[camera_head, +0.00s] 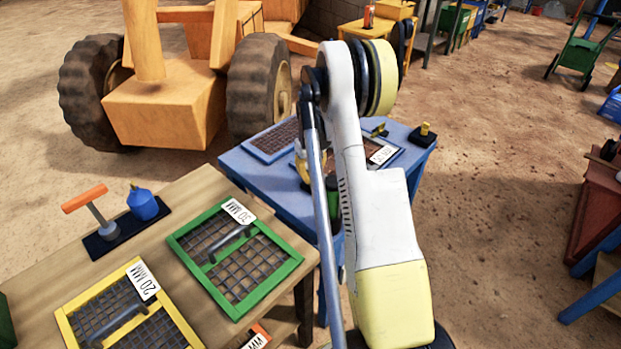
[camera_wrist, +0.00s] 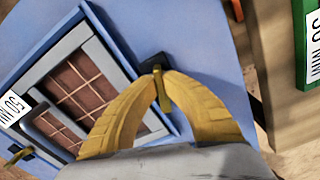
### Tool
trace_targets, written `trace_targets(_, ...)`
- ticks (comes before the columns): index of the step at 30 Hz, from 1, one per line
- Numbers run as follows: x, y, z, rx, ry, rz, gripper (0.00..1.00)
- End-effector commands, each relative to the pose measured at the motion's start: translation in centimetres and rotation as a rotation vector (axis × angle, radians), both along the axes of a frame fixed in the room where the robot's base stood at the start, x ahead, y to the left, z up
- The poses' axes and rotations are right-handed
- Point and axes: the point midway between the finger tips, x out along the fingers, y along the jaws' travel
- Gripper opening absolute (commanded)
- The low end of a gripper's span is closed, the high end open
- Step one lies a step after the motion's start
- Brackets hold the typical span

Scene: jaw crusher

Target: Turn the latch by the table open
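The latch (camera_wrist: 162,97) is a small yellow lever on a dark block at the edge of the blue table (camera_wrist: 216,58), by the corner of a grey-framed sieve. My gripper (camera_wrist: 161,74) has two curved yellow fingers. Their tips come together on the latch, one on each side, and look shut on it. In the head view my gripper (camera_head: 299,160) is at the blue table (camera_head: 258,180), partly hidden behind my arm, and this latch cannot be made out there.
Other yellow latches (camera_head: 426,130) stand at the blue table's far side. The wooden table (camera_head: 190,195) in front holds a green sieve (camera_head: 292,265), a yellow sieve (camera_head: 190,330) and an orange-handled tool (camera_head: 85,198). A large wheeled machine (camera_head: 165,110) stands behind.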

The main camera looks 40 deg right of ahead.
Motion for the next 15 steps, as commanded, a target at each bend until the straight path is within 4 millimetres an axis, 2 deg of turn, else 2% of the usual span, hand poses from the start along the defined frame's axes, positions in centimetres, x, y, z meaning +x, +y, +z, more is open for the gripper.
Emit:
trace_targets(6,-0.03,0.01,-0.04,0.000,0.001,0.165,0.00)
trace_targets(15,-0.02,0.01,-0.04,0.000,0.001,0.306,0.00)
